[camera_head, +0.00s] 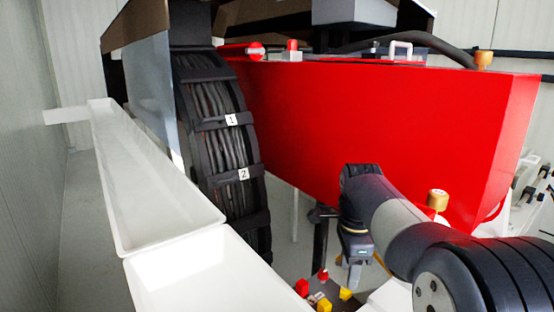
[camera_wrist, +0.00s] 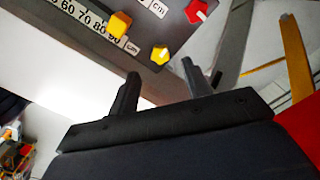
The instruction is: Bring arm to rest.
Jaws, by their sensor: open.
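My gripper (camera_head: 355,268) hangs at the end of my arm, pointing down, in front of the red housing (camera_head: 390,125). In the wrist view my gripper (camera_wrist: 160,78) shows two dark fingers well apart, with nothing between them. It is open and empty. Below and beyond it is a dark panel (camera_wrist: 178,12) with a red knob (camera_wrist: 196,11), a yellow knob (camera_wrist: 159,54), another yellow piece (camera_wrist: 119,24) and a cm scale (camera_wrist: 92,27). The fingers look apart from the panel and its knobs.
White trays (camera_head: 150,180) run along the left. A black cable chain (camera_head: 225,140) with labels 1 and 2 curves down beside them. Red and yellow knobs (camera_head: 323,275) stand low beside my gripper. A brass-coloured knob (camera_head: 437,199) is near my arm. A yellow strip (camera_wrist: 294,45) rises at right.

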